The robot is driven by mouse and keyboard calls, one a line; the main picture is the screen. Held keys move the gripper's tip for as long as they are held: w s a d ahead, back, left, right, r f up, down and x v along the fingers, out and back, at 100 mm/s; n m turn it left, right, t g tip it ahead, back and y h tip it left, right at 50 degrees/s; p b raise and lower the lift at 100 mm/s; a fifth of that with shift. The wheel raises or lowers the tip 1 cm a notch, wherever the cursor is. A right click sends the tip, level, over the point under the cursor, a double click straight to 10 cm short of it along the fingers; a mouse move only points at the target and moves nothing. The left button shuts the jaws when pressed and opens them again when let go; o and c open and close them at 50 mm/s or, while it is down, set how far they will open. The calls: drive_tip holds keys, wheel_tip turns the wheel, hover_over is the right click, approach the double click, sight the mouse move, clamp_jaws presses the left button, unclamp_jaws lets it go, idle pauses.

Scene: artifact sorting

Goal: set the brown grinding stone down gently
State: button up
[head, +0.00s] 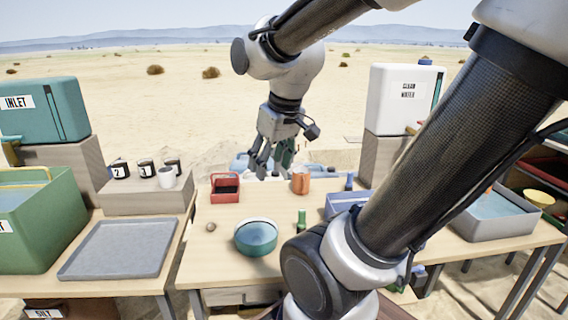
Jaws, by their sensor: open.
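My gripper (263,172) hangs fingers down near the back edge of the middle table (225,255). Its fingers are apart, and I see nothing held between them. A small brown rounded object (210,226) lies on the table at the left, in front of the gripper and apart from it. It looks like a stone, but it is too small to tell if it is the grinding stone. An orange-brown pot (301,182) stands on the table to the right of the gripper.
A teal bowl (256,237), a red carrier (225,188) and a green bottle (302,219) stand on the table. A grey tray (117,248) lies at the left. A blue box (345,203) is at the right, partly behind my arm. Bare tabletop shows around the bowl.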

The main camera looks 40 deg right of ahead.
drive_tip(key=shift+m, duration=0.3)
drive_tip(key=s, duration=0.2)
drive_tip(key=s+r, duration=0.1)
drive_tip(key=s, duration=0.2)
drive_tip(key=shift+s+a+r, duration=0.3)
drive_tip(key=shift+a+r, duration=0.05)
